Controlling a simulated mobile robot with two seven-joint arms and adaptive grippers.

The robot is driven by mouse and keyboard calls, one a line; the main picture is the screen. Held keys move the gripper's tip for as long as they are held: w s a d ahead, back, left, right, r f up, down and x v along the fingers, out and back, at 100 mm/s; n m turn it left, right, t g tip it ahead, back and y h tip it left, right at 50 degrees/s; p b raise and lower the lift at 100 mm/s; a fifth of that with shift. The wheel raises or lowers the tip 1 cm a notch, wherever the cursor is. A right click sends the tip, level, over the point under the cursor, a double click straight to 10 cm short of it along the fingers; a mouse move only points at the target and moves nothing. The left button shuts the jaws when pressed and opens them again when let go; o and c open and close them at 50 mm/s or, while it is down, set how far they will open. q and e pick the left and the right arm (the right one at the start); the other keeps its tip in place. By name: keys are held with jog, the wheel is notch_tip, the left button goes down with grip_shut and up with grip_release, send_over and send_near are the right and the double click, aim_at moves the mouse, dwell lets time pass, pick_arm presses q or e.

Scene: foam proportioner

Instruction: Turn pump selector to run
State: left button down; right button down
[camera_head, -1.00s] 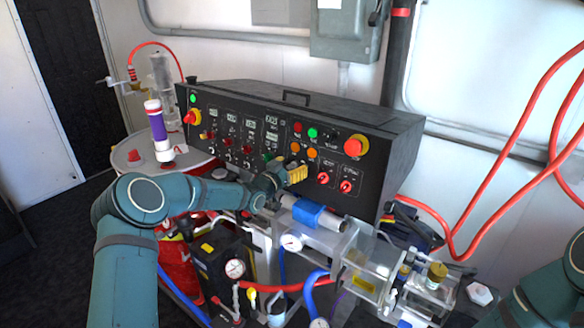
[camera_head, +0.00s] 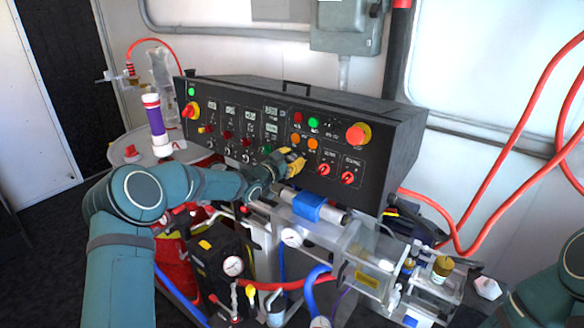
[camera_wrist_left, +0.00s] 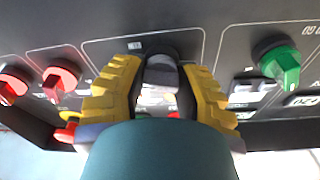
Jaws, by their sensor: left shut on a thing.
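My left gripper (camera_head: 294,160) is at the front of the black control panel (camera_head: 385,150), between a green knob and two red knobs. In the left wrist view its yellow fingers (camera_wrist_left: 160,85) are shut on a dark knob with a grey face (camera_wrist_left: 161,72), taken to be the pump selector. The fingers hide much of this knob, and its label and pointer cannot be read. The green knob (camera_wrist_left: 284,68) is to the right in that view, and a red knob (camera_wrist_left: 62,77) is to the left. My right gripper is out of view.
Red emergency-stop buttons (camera_head: 357,134) and (camera_head: 190,111) stick out near the panel's ends. Below the panel are a clear cylinder assembly with a blue band (camera_head: 309,206), gauges and hoses. A red hose (camera_head: 490,215) loops on the right.

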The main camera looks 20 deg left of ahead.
pick_arm(q)
jog(key=m+b, duration=0.1)
jog(key=m, duration=0.2)
jog(key=shift+d+h, duration=0.1)
jog(key=shift+h, duration=0.2)
jog(key=shift+m+g+b, duration=0.5)
jog(key=shift+m+b, duration=0.2)
jog(key=shift+m, duration=0.9)
jog(key=c, duration=0.6)
grip_release()
jog(key=shift+c, duration=0.2)
jog(key=shift+s, duration=0.1)
jog(key=v, duration=1.1)
jog(key=shift+s+a, duration=0.3)
jog(key=shift+a, duration=0.05)
